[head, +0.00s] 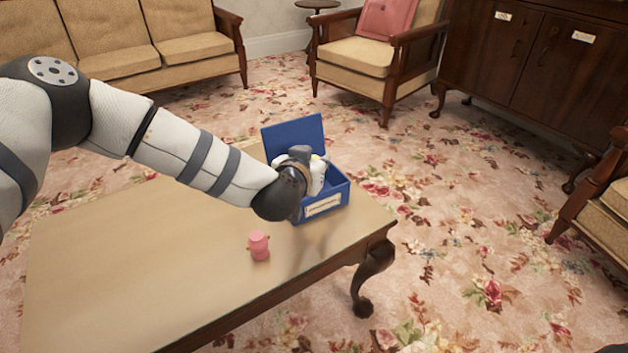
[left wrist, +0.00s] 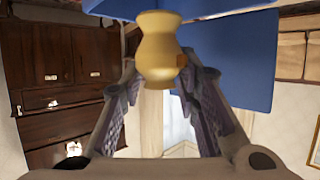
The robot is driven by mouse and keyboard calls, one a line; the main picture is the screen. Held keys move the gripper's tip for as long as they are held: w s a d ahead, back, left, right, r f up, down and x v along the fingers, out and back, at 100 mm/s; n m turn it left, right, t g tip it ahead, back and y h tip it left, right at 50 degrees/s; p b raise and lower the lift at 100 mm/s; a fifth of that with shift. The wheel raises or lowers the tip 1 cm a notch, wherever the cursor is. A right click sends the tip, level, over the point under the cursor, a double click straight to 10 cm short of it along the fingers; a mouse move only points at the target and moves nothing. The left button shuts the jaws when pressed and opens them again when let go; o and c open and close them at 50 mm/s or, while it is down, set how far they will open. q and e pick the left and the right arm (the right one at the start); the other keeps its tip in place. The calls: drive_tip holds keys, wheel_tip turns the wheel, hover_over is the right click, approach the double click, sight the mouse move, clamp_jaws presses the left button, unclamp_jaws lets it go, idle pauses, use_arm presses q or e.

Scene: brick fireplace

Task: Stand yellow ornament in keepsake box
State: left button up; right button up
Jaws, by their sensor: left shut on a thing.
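The yellow ornament (left wrist: 160,52), a small vase-like shape with a narrow waist, is between the fingertips of my left gripper in the left wrist view. My left gripper (head: 312,166) is shut on it, at the open blue keepsake box (head: 337,196). In the head view my wrist and fingers hide nearly all of the ornament and part of the box's inside. I cannot tell whether the ornament touches the box floor. The raised blue lid (head: 293,136) stands at the back left of the box.
The box stands near the right end of the wooden table (head: 150,270). A pink ornament (head: 259,246) stands on the table in front of it, to the left. The table's left part is clear. An armchair (head: 355,57) and a dark cabinet (head: 530,65) stand beyond.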

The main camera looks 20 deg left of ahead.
use_arm(q)
drive_tip(key=shift+w+a+f, duration=0.1)
drive_tip(key=shift+w+f, duration=0.25)
drive_tip(key=shift+f, duration=0.1)
drive_tip(key=f, duration=0.1)
drive_tip(key=f+b, duration=0.2)
drive_tip(key=f, duration=0.1)
drive_tip(key=shift+w+a, duration=0.25)
drive_tip(key=shift+w, duration=0.05)
drive_tip(key=shift+r, duration=0.15)
drive_tip(key=shift+f, duration=0.65)
drive_tip(key=o, duration=1.2)
drive_tip(key=shift+c, duration=0.2)
